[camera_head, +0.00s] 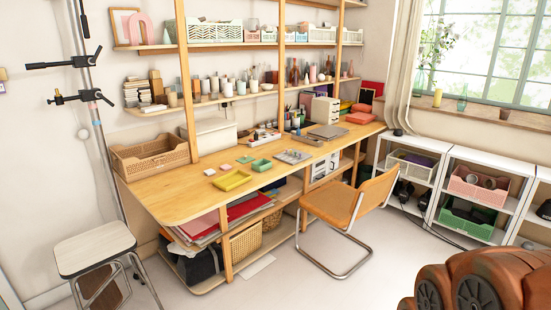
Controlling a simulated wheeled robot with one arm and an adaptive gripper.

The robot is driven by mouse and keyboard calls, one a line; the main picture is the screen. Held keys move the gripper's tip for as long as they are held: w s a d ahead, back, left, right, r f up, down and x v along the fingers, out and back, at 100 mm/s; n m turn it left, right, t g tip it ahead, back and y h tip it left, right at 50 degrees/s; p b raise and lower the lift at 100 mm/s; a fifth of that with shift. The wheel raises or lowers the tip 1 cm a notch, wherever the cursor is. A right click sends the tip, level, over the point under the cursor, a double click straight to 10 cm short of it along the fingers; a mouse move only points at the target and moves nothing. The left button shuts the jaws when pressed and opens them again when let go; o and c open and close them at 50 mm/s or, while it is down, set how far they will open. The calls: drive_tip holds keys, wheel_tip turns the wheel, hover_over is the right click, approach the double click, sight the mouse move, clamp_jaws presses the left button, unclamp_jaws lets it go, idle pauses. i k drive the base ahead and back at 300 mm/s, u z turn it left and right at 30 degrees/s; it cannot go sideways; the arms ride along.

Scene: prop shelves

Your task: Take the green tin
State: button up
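A small green tin (261,165), low and open like a shallow tray, lies on the long wooden desk (178,200). It sits just right of and behind a yellow tray (231,181), near the desk's front edge. Nothing covers it. My gripper is not in view, so I cannot see whether it is open or shut.
A wicker crate (150,157) stands at the desk's left end, and small coloured pieces (245,159) lie by the tin. A cane chair (345,208) stands before the desk, a stool (94,248) at left. White shelves (448,166) stand right. The middle floor is clear.

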sight(262, 164)
drive_tip(key=i, duration=3.3)
drive_tip(key=u, duration=2.15)
